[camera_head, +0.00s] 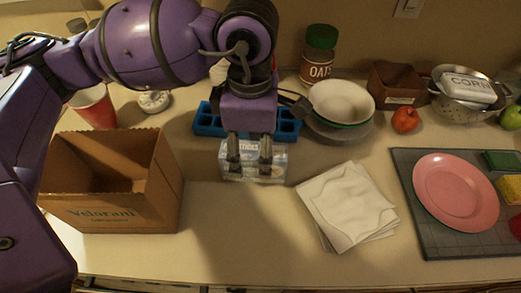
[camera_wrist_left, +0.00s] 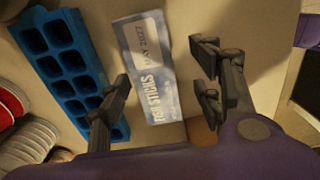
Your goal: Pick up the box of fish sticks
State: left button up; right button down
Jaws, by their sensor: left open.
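The box of fish sticks (camera_head: 272,174) lies on the counter in front of the blue ice tray, in the middle of the head view. It is light blue and white, and its printed label shows in the left wrist view (camera_wrist_left: 148,68). My left gripper (camera_head: 250,170) is above the box with its fingers pointing down and hiding part of it. In the left wrist view the open fingers (camera_wrist_left: 163,98) stand apart, with the box seen between and beyond them. I cannot tell whether the fingers touch it. My right gripper is not in view.
The blue ice tray (camera_head: 208,122) is close behind the box. An open cardboard box (camera_head: 110,212) stands to the left, and folded white napkins (camera_head: 346,205) lie to the right. Stacked bowls (camera_head: 341,102) are behind right. The counter in front of the box is clear.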

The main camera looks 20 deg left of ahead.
pick_arm(q)
jog(key=f, duration=0.4)
jog(key=shift+w+a+f, duration=0.1)
jog(key=shift+w+f, duration=0.1)
jog(key=shift+w, duration=0.15)
jog(key=shift+c, duration=0.3)
jog(key=c, duration=1.4)
